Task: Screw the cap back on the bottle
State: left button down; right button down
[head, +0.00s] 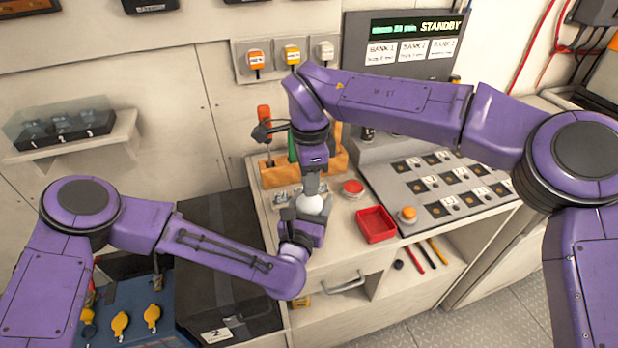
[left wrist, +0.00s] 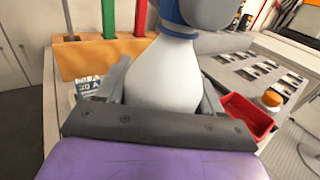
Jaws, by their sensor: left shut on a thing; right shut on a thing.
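The white bottle (head: 315,204) stands upright above the counter, with its rounded body between the fingers of my left gripper (head: 308,217). In the left wrist view the bottle (left wrist: 163,78) fills the middle, and my left gripper (left wrist: 163,92) is shut on it from both sides. A blue cap (left wrist: 174,27) shows at the bottle's neck, partly hidden. My right gripper (head: 312,184) comes down from above and is shut on the cap. In the left wrist view its grey part (left wrist: 208,10) covers the cap's top. I cannot tell how tightly the cap sits on the neck.
An orange tool holder (head: 272,176) with upright handles stands behind the bottle. A red tray (head: 376,226), a red button (head: 353,188) and an orange button (head: 407,214) lie to the right, beside a switch panel (head: 445,187). A drawer handle (head: 345,284) is below the counter front.

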jog(key=m, duration=0.8)
jog(key=shift+m, duration=0.4)
jog(key=m, duration=0.5)
jog(key=shift+m, duration=0.4)
jog(key=m, duration=0.5)
jog(key=shift+f, duration=0.1)
jog(key=c, duration=0.9)
grip_release()
jog(key=shift+r, duration=2.3)
